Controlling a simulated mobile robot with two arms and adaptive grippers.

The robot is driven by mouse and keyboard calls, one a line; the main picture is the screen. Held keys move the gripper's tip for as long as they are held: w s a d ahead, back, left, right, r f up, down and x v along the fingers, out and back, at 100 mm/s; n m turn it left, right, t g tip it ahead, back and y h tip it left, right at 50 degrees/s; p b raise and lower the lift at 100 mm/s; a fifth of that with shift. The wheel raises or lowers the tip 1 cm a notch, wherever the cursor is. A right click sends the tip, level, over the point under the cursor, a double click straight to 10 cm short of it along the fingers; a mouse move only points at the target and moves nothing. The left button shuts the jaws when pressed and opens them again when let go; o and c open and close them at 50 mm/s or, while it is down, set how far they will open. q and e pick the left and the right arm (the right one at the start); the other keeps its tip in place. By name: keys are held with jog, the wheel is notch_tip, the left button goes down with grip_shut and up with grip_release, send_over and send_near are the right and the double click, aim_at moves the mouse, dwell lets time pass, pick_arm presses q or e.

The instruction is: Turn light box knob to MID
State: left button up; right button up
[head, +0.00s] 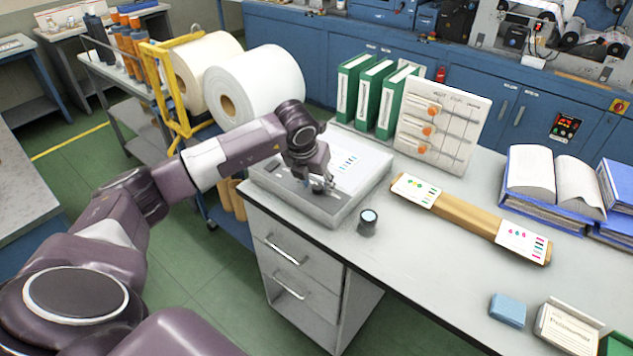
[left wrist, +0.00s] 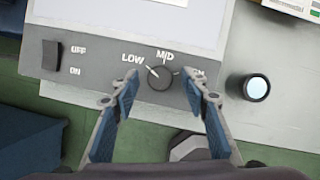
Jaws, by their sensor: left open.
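The light box (head: 345,205) sits on the left end of the grey bench in the head view, with a lit white top and a grey control strip. In the left wrist view its control strip (left wrist: 100,77) carries a round black knob (left wrist: 161,79) with LOW, MID and a partly hidden label around it. A pale line at the knob's upper left appears to point towards LOW. My left gripper (head: 322,186) is over the strip. In the left wrist view its open fingers (left wrist: 163,92) stand either side of the knob, apart from it. My right gripper is not in view.
A black rocker switch (left wrist: 52,55) marked OFF and ON is left of the knob. A small dark cylinder (head: 367,228) with a pale top stands close to the box's right front. Green binders (head: 365,100) and a panel with orange knobs (head: 460,120) stand behind.

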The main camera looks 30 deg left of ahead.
pick_arm(q)
grip_shut()
jog(key=shift+a+f+m+h+b, duration=0.15)
jog(key=shift+m+h+b, duration=0.25)
jog(key=shift+m+b, duration=0.7)
jog(key=shift+a+m+h+b, duration=0.1)
jog(key=shift+m+h+b, duration=0.4)
jog(key=shift+m+b, duration=0.6)
jog(key=m+h+b, duration=0.1)
jog(key=m, duration=0.2)
jog(key=shift+w+m+g, duration=0.1)
jog(key=shift+m+g, duration=0.2)
jog(key=shift+a+r+m+g+h+b, duration=0.1)
jog(key=shift+m+g+h+b, duration=0.2)
jog(key=shift+m, duration=0.65)
jog(key=shift+a+r+m+g+h+b, duration=0.15)
jog(key=shift+m+h, duration=0.25)
jog(key=shift+m, duration=0.55)
jog(key=shift+d, duration=0.1)
grip_release()
jog(key=shift+f, duration=0.1)
